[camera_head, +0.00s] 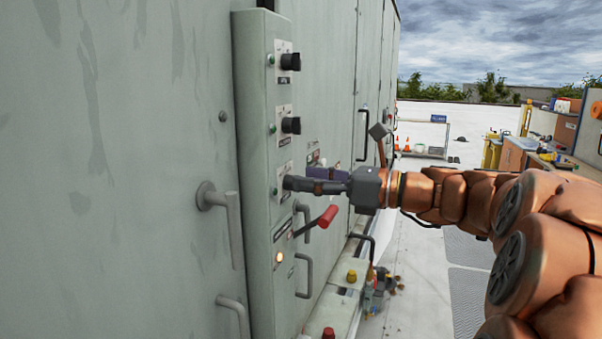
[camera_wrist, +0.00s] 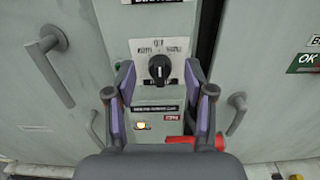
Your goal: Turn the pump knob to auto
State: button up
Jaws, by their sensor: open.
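A black rotary knob (camera_wrist: 159,67) sits on a white label plate on the grey control panel (camera_head: 256,160). Its grip looks about upright in the wrist view, and the small position labels around it are too blurred to read surely. My gripper (camera_head: 300,184) is open in front of the panel's lowest knob plate. In the wrist view the purple-padded fingers (camera_wrist: 161,80) stand to the left and right of the knob, with a gap on each side. I cannot tell whether the fingertips touch the panel.
Two more black knobs (camera_head: 290,61) with green lamps are above on the panel. A red-handled lever (camera_head: 328,216) juts out just below my gripper. A lit yellow lamp (camera_head: 280,257) is lower down. A grey door handle (camera_head: 222,215) sticks out at the left.

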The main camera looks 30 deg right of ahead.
jog(key=shift+x, duration=1.05)
grip_shut()
